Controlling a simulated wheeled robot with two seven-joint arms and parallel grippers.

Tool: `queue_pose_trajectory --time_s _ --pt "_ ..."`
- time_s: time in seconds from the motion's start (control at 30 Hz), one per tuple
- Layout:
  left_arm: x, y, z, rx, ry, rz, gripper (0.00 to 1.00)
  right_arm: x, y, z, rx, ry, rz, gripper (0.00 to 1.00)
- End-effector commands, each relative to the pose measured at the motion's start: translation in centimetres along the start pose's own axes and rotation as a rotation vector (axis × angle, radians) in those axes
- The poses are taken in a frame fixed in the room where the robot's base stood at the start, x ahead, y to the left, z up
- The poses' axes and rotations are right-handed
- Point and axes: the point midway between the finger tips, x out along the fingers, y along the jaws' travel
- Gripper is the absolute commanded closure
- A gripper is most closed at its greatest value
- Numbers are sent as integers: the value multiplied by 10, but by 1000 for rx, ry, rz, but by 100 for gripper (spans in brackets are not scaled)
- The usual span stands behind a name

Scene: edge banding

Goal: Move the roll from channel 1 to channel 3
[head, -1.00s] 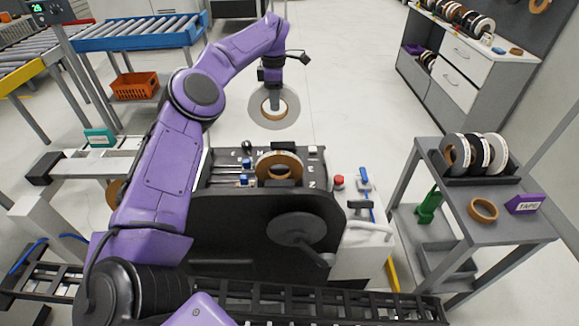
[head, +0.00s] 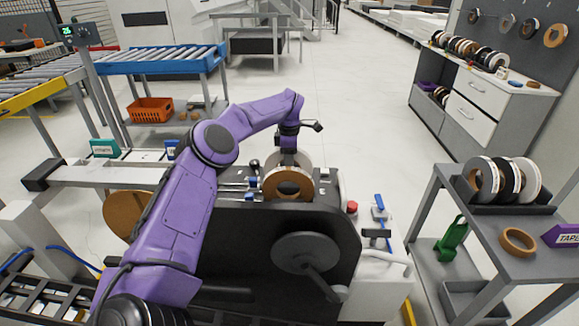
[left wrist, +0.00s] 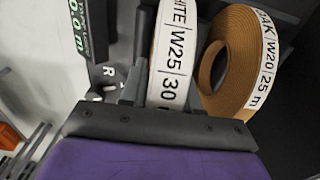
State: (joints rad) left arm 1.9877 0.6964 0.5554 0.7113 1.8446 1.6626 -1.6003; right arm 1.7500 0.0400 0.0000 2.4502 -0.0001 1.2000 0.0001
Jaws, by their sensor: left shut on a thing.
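My left gripper (head: 288,152) is shut on a pale grey-white roll (head: 303,157), low over the top of the dark banding machine (head: 215,235). In the left wrist view this roll (left wrist: 172,60) bears a label reading W25 and 30, and stands between the fingers. A brown oak roll (head: 288,184) stands upright on the machine, in front of the held roll in the head view. In the left wrist view the oak roll (left wrist: 236,62) is close on the right. The channel numbers cannot be read, and the held roll's lower part is hidden. My right gripper is out of view.
A red button (head: 352,207) and a blue-handled clamp (head: 379,208) are right of the oak roll. Floor behind the machine is clear.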

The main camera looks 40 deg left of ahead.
Motion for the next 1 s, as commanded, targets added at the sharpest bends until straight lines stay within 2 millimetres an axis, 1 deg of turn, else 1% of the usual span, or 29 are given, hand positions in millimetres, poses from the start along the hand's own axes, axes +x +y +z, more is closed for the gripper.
queue_pose_trajectory --time_s 0.1,0.33,0.57,0.6,0.63,0.67,0.9,0.97,1.0 --pt "13 0 0 0 0 1 100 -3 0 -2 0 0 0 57" --pt "15 0 0 0 -1 2 100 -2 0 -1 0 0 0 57" --pt "23 0 0 0 -1 2 100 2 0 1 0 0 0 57" --pt "22 0 0 0 0 2 56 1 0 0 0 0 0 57" --pt "22 0 0 0 0 1 46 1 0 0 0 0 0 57" --pt "22 0 0 0 0 1 43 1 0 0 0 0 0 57" --pt "21 0 0 0 0 1 43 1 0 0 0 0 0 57" --pt "17 0 0 0 0 2 43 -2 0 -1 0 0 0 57" --pt "12 0 0 0 -1 2 43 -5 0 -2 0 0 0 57"
